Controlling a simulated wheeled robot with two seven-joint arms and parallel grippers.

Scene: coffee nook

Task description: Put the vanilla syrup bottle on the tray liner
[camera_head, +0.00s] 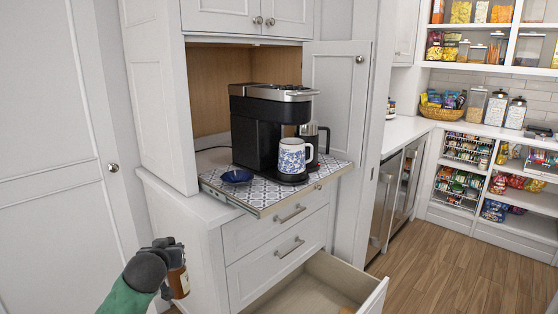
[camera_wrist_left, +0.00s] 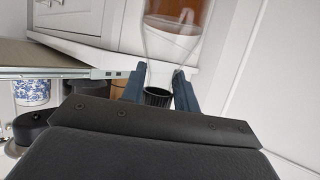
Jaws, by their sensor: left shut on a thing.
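The syrup bottle (camera_head: 178,280), with brown contents and a pale label, is at the lower left of the head view. My left gripper (camera_head: 168,243) is shut on its upper end. In the left wrist view, the left gripper's fingers (camera_wrist_left: 158,88) close around the clear neck of the bottle (camera_wrist_left: 172,42), near its black cap. The tray liner (camera_head: 268,194) is a blue-and-white patterned sheet on the pull-out shelf, to the right of the bottle and apart from it. My right gripper is in neither view.
On the liner stand a coffee maker (camera_head: 262,135), a blue-patterned mug (camera_head: 292,158) and a small blue dish (camera_head: 237,177). The liner's front-middle strip is bare. Below, a drawer (camera_head: 340,290) stands open. The cabinet side wall (camera_head: 160,95) rises left of the shelf.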

